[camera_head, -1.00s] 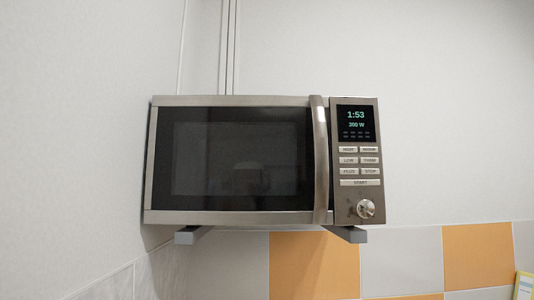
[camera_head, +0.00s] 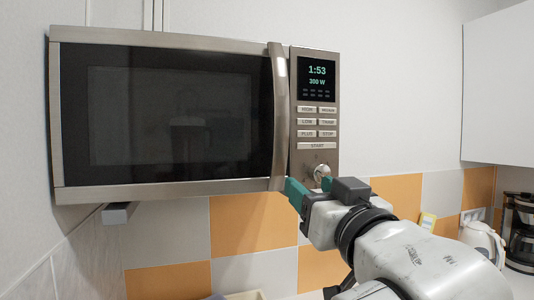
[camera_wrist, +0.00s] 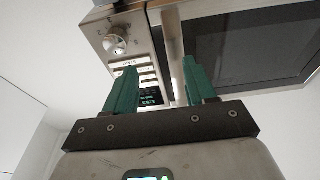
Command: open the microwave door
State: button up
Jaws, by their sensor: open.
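The microwave (camera_head: 180,35) is mounted on the wall, and its dark-windowed door (camera_head: 170,190) is shut. Its vertical metal handle (camera_head: 279,115) runs along the door's right edge, beside the control panel. My gripper (camera_head: 307,187) is open, with green fingers, just below and in front of the panel's lower part, near the handle's bottom end. In the wrist view, the handle (camera_wrist: 171,45) shows between the open fingers of my gripper (camera_wrist: 159,64). Nothing is held. I cannot tell whether a finger touches the microwave.
The knob (camera_head: 322,172) on the control panel is close to my fingers. A white cabinet (camera_head: 500,95) hangs at the right. A white kettle (camera_head: 482,240) and a black coffee maker (camera_head: 522,235) stand below it. The wall in front of the door's left part is clear.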

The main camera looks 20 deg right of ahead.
jog(key=t, duration=0.2)
send_near(282, 110)
jog(key=p+x, duration=0.4)
jog(key=x, duration=0.6)
jog(key=shift+w+r, duration=0.15)
jog(key=shift+w, duration=0.15)
grip_shut()
